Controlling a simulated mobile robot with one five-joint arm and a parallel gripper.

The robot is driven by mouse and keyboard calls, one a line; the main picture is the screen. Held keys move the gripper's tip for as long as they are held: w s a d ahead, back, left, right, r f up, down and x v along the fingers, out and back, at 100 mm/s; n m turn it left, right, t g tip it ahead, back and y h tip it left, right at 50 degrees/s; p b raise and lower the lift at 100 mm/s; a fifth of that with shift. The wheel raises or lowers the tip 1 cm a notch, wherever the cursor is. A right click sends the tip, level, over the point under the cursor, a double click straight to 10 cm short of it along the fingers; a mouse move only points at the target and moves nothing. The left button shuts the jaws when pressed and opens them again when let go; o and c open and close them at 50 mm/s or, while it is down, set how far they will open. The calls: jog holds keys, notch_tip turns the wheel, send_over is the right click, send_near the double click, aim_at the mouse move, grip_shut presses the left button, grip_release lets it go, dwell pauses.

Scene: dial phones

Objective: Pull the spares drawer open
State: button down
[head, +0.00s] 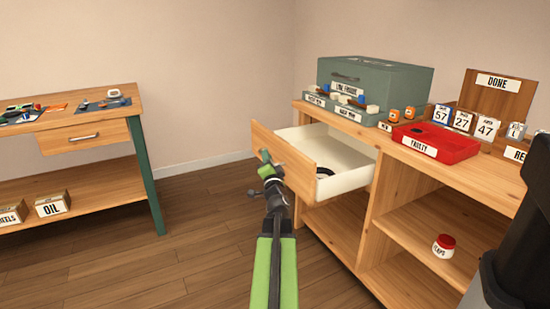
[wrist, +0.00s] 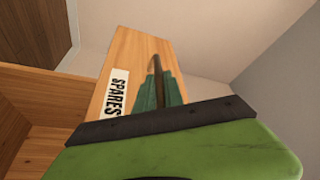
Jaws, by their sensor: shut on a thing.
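The spares drawer (head: 335,180) stands pulled well out of the wooden bench on the right in the head view. Its white inside shows, with a dark ring-like thing and a small pale thing in it. In the wrist view its wooden front (wrist: 133,62) bears a white "SPARES" label (wrist: 117,92). My gripper (head: 267,163) is at the drawer front in the head view. In the wrist view my gripper (wrist: 160,85) is shut on the drawer's dark bar handle (wrist: 158,68). The handle is mostly hidden by the jaws.
A red "FAULTY" tray (head: 450,146), number cards (head: 462,120) and a grey-green cabinet (head: 375,85) stand on the bench top. A red-lidded jar (head: 444,246) sits on the lower shelf. Another workbench (head: 75,125) stands left. The floor (head: 200,230) between is clear.

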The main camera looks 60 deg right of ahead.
jog(key=shift+w+r, duration=0.1)
jog(key=shift+w, duration=0.15)
jog(key=shift+s, duration=0.1)
jog(key=c, duration=1.7)
grip_release()
jog(key=shift+c, duration=0.2)
jog(key=shift+s+d, duration=0.1)
